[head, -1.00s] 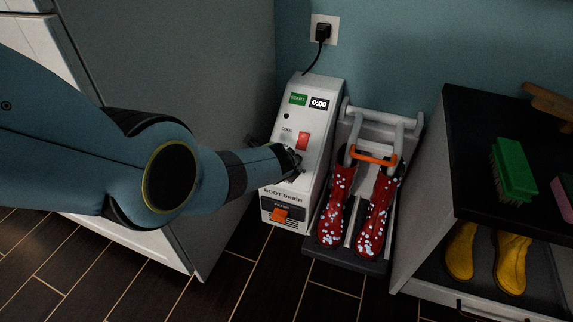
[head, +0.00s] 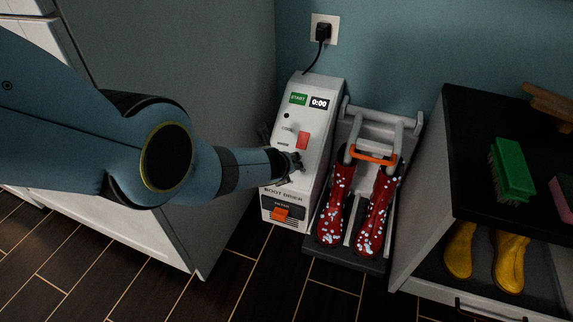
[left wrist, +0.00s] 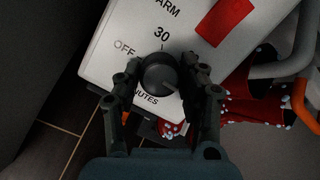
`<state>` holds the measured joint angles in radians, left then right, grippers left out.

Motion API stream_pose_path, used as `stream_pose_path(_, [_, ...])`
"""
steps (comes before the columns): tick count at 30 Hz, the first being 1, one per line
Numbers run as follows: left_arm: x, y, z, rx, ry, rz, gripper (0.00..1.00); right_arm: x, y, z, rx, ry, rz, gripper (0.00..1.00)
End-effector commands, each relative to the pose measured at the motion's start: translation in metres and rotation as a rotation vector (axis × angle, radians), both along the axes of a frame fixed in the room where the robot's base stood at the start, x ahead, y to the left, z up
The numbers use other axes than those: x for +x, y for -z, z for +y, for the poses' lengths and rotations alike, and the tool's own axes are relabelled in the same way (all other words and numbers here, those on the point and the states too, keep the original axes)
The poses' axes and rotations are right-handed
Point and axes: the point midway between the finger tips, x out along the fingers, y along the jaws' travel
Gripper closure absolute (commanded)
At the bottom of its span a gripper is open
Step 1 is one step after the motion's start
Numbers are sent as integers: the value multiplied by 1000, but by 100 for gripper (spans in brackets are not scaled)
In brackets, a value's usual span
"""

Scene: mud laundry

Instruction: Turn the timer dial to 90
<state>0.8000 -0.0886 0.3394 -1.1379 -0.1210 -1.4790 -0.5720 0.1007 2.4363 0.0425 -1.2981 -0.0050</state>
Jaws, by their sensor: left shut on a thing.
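The boot dryer (head: 290,196) is a white unit standing against the wall, with a green START button (head: 298,99), a display (head: 319,102) reading 0:00 and a red switch (head: 302,140). In the left wrist view its dark round timer dial (left wrist: 160,73) sits between my left gripper's fingers (left wrist: 161,88). The gripper is shut on the dial. Labels OFF, 30 and MINUTES show around it; other marks are hidden by the fingers. In the head view my left gripper (head: 290,162) covers the dial. My right gripper is not in view.
Red spotted boots (head: 372,215) stand on a rack with an orange bar (head: 373,155), right of the dryer. A dark-topped bench (head: 480,140) holds a green brush (head: 513,168), with yellow boots (head: 510,262) below. A grey cabinet side (head: 200,90) is close on the left.

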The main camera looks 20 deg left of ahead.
Motion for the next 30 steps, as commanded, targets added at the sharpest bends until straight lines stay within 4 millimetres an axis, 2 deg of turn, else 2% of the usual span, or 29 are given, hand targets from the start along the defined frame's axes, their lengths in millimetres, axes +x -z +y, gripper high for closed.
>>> stream_pose_path(10, [-1,1,-1,2,5,1,91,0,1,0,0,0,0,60])
stream_pose_path(11, [-1,1,-1,2,5,1,58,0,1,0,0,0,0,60])
stream_pose_path(16, [-1,1,0,2,3,1,36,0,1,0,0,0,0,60])
stream_pose_path(30, [0,0,0,1,1,0,36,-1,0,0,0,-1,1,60])
